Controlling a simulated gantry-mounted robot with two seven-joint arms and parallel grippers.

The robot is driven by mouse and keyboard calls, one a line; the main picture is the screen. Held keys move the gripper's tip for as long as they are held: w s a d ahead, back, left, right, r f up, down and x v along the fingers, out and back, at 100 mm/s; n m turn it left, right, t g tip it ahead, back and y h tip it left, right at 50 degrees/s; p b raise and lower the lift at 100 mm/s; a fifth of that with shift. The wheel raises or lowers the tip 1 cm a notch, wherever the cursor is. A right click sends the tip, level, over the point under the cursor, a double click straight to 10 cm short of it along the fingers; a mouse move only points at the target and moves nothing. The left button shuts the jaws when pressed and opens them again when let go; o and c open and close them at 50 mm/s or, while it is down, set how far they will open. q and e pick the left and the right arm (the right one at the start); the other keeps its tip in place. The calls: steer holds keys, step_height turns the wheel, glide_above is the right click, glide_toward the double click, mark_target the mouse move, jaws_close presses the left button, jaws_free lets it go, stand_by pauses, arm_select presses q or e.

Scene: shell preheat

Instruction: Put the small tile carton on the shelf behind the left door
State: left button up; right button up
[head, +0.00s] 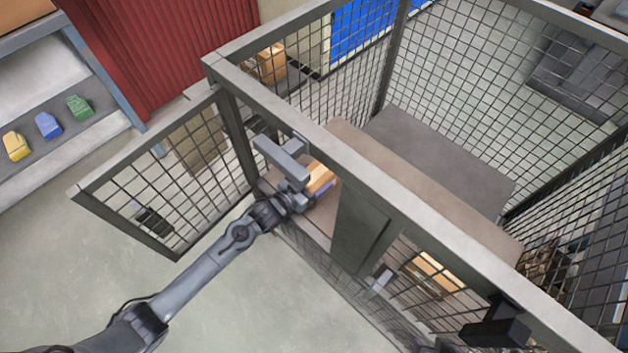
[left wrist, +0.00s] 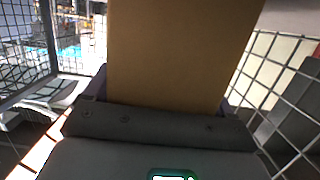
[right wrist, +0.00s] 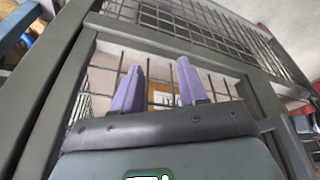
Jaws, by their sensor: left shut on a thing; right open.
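The small tile carton (head: 320,177), an orange-brown box, is in the left doorway of the mesh cage. My left gripper (head: 316,190) is shut on it, and the carton (left wrist: 180,50) fills the middle of the left wrist view. The left door (head: 165,175) stands swung open to the left. A brown shelf surface (head: 318,218) shows below the carton; I cannot tell whether they touch. My right gripper (right wrist: 160,85) is open and empty, its purple fingers apart in front of mesh.
Another carton (head: 437,270) sits behind the mesh on the right. A grey post (head: 362,225) stands between the two bays, and the cage's top rail (head: 300,115) crosses above the left arm. A side rack (head: 60,130) holds yellow, blue and green items.

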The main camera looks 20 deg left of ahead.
arm_select(q)
steer(key=o, duration=1.1)
steer(key=shift+c, duration=0.2)
steer(key=shift+r, duration=0.2)
steer(key=shift+s+a, duration=0.1)
steer(key=shift+s, duration=0.2)
steer(key=s+a+r+g+y+p, duration=0.1)
steer(key=s+r+g+y, duration=0.1)
steer(key=s, duration=0.8)
steer(key=s+a+r+n+g+y+p, duration=0.1)
steer(key=s+g, duration=0.4)
steer(key=s, duration=0.5)
steer(key=s+a+r+n+g+y+p, duration=0.1)
steer(key=s+a+r+g+y+p, duration=0.1)
steer(key=s, duration=0.9)
step_height(320, 180, up, 3)
steer(key=shift+f+g+y+p, duration=0.1)
steer(key=shift+g+y+p, duration=0.4)
steer(key=shift+g, duration=0.5)
